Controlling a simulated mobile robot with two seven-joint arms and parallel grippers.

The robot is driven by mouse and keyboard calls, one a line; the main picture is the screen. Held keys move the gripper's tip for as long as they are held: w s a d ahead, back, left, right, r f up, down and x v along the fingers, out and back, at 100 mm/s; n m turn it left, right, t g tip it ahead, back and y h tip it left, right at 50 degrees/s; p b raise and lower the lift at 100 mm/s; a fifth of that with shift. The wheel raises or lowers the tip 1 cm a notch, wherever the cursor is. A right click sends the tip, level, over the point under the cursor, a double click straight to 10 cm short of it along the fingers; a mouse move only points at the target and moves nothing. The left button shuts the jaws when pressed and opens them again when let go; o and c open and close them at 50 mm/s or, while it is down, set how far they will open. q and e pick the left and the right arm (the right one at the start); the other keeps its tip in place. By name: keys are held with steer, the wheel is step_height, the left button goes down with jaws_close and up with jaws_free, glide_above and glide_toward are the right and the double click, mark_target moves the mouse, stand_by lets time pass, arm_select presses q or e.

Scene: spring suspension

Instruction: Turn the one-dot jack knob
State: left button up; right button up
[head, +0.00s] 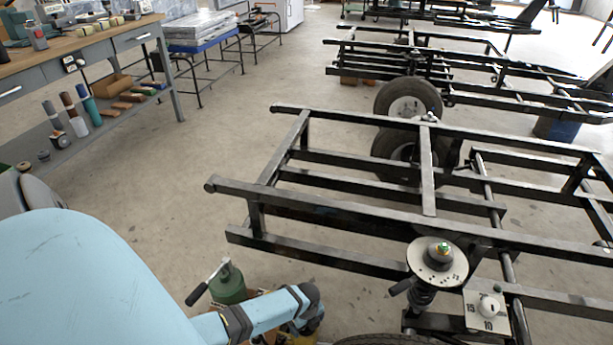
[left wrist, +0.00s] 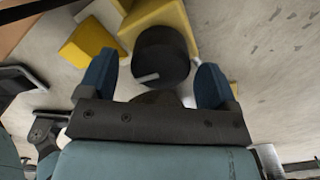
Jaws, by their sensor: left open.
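A black round knob (left wrist: 165,50) with a short pale bar on its face shows in the left wrist view, above yellow blocky parts (left wrist: 160,14). I cannot make out a dot on it. My left gripper (left wrist: 157,68) is open, with a blue finger to each side of the knob; I cannot tell whether they touch it. In the head view my light-blue left arm reaches to the lower middle, and its fingers are hidden. A green jack-like body (head: 228,284) with a crank handle (head: 205,286) stands just beyond the arm. My right gripper is not in view.
A black metal frame (head: 330,213) fills the right, carrying a spring unit with a round pale plate (head: 456,268) and a dial plate (head: 474,322) marked 15 and 10. Wheels (head: 408,100) stand behind. A workbench (head: 75,42) is at left. Floor between is clear.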

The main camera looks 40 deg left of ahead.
arm_select(q)
steer(key=shift+f, duration=0.95)
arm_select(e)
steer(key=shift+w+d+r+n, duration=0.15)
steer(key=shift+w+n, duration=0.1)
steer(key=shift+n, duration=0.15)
arm_select(q)
steer(key=shift+c, duration=0.2)
steer(key=c, duration=0.9)
steer(key=shift+r+n, duration=0.15)
steer(key=shift+n, duration=0.15)
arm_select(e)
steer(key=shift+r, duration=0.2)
